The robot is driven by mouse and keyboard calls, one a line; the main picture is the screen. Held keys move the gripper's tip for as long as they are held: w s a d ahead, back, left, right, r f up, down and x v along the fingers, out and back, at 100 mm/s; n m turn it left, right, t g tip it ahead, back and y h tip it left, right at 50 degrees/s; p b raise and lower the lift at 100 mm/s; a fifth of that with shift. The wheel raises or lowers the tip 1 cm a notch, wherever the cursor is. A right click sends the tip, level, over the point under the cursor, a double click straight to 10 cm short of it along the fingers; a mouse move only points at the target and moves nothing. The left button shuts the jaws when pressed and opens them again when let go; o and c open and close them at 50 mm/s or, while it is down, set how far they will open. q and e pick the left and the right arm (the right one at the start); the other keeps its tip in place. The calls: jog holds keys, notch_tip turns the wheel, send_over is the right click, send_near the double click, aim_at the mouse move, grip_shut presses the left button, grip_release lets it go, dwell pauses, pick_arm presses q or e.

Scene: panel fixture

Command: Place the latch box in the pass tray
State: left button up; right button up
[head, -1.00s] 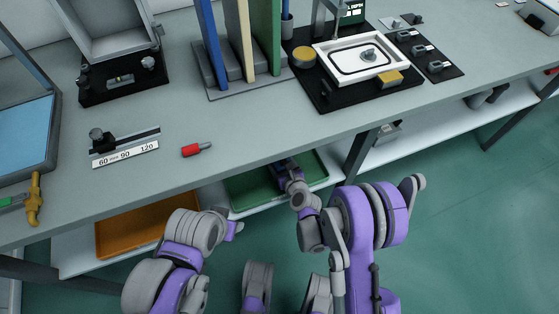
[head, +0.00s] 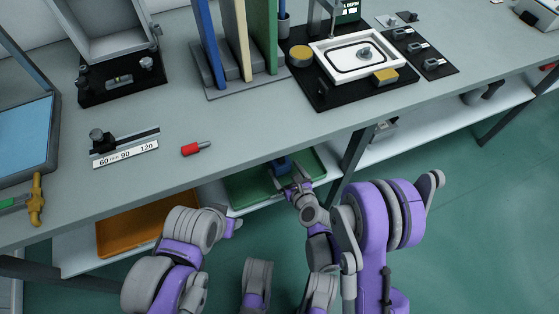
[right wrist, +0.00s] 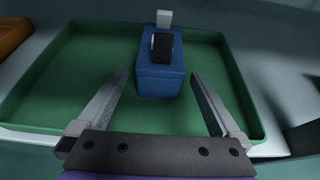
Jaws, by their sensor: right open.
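The latch box is a blue block (right wrist: 160,82) with a black latch and a pale tab on it. It stands inside the green tray (right wrist: 70,85), towards the tray's far side. In the head view the blue box (head: 282,165) shows just under the bench edge, partly hidden. My right gripper (right wrist: 158,76) is open, with a finger on either side of the box's near end and a gap at each side. In the head view my right gripper (head: 291,181) is over the green tray. My left gripper (head: 234,227) is small at the left arm's end; its fingers are unclear.
An orange tray (head: 145,228) lies left of the green tray on the shelf (head: 80,252) under the bench (head: 235,128). The bench edge overhangs both trays. A dark bench leg (head: 353,155) stands just right of the green tray.

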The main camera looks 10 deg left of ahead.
jog(key=b+v, duration=0.1)
jog(key=v, duration=0.1)
jog(key=shift+s+d, duration=0.25)
jog(key=shift+s, duration=0.15)
jog(key=shift+b+v, duration=0.85)
jog(key=shift+r, duration=0.15)
jog(key=shift+r, duration=0.1)
jog(key=shift+d+r+n, duration=0.25)
jog(key=shift+r+n, duration=0.05)
jog(key=shift+n, duration=0.3)
jog(key=s+d+r+n+g+h, duration=0.1)
jog(key=s+d+r+n+g, duration=0.15)
jog(key=d+n, duration=0.35)
jog(key=s+d+r+n+g+h, duration=0.1)
jog(key=s+d+r+n+h, duration=0.2)
jog(key=n, duration=0.5)
jog(key=s+d+r+n+g+h, duration=0.3)
jog(key=s+d+r+n, duration=0.1)
jog(key=s+d+n, duration=0.9)
jog(key=shift+s+d+r+n+h, duration=0.25)
jog(key=shift+s+n, duration=0.25)
jog(key=shift+s, duration=0.3)
